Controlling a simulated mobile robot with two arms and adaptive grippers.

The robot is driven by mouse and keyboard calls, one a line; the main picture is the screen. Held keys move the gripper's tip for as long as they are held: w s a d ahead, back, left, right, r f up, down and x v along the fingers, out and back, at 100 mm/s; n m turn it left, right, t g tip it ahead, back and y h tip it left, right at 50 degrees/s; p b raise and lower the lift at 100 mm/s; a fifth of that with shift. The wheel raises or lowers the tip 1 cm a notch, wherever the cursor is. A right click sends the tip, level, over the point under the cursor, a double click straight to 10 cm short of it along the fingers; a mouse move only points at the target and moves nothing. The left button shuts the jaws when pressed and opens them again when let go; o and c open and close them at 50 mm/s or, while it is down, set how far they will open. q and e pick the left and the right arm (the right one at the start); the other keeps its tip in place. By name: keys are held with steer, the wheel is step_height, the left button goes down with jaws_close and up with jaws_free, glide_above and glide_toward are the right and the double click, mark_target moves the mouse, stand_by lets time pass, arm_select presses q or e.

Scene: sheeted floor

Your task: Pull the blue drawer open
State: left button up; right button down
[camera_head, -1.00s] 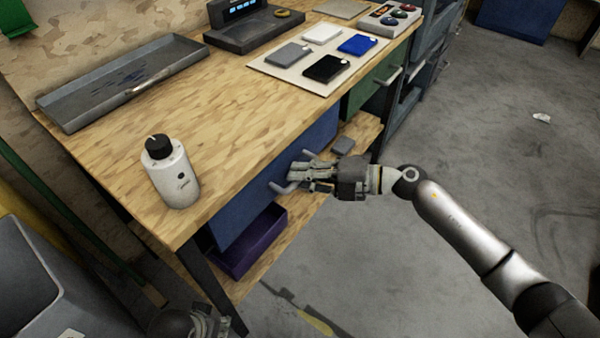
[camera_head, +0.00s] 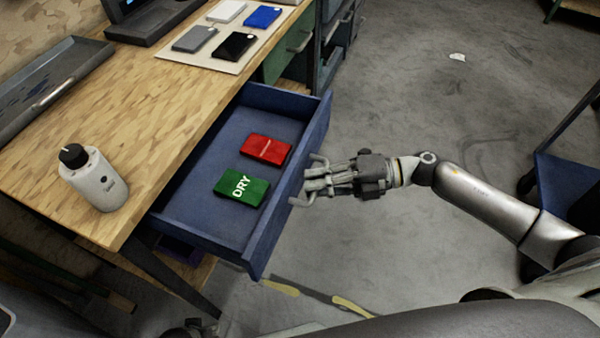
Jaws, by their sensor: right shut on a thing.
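The blue drawer (camera_head: 208,205) stands pulled out from under the wooden workbench (camera_head: 150,105), and its inside shows. A red block (camera_head: 266,149) and a green block marked "DRY" (camera_head: 241,188) lie on its floor. My right gripper (camera_head: 314,181) is at the drawer's front panel, shut on the drawer's grey handle (camera_head: 297,201). The fingers hide the middle of the handle. A part of my left arm may show at the bottom left, but its gripper is not in view.
A white bottle with a black cap (camera_head: 95,178) stands on the bench's near corner. A grey tray (camera_head: 50,85) and a pale board (camera_head: 262,39) with several flat cards lie farther back. A blue cart (camera_head: 566,180) is at the right.

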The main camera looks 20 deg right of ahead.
arm_select(q)
steer(key=shift+s+d+f, duration=0.25)
steer(key=shift+s+d, duration=0.15)
arm_select(e)
steer(key=shift+s+d, duration=0.75)
steer(key=shift+d, duration=0.25)
steer(key=c, duration=1.8)
jaws_free()
steer(key=shift+o, duration=0.2)
steer(key=v, duration=1.2)
